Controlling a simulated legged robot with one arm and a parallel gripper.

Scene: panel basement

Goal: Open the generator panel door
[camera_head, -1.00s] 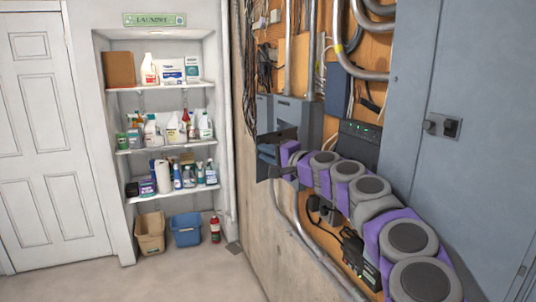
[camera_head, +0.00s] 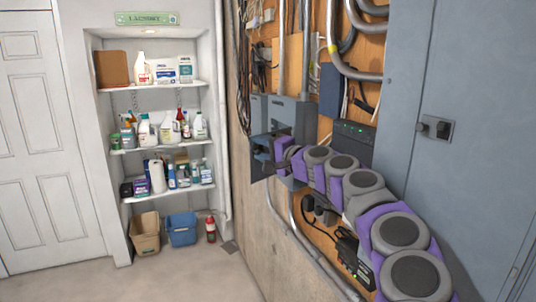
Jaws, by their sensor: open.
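A grey panel box (camera_head: 292,112) is mounted on the wooden backboard of the right wall, with a narrower grey face (camera_head: 258,112) at its left. I cannot tell for sure whether this face is the generator panel door or how far it stands open. My gripper (camera_head: 262,154) is open at the lower left of the box, in front of it and overlapping it in the view. Contact with the door or a handle cannot be told. My grey and purple arm reaches in from the lower right and hides the box's lower part.
A large grey cabinet (camera_head: 465,100) with a dark latch (camera_head: 436,128) fills the right side. Conduits (camera_head: 358,62) and a dark device (camera_head: 354,140) crowd the wall near my arm. Shelves of bottles (camera_head: 160,145) stand at the left. The floor (camera_head: 190,280) ahead is clear.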

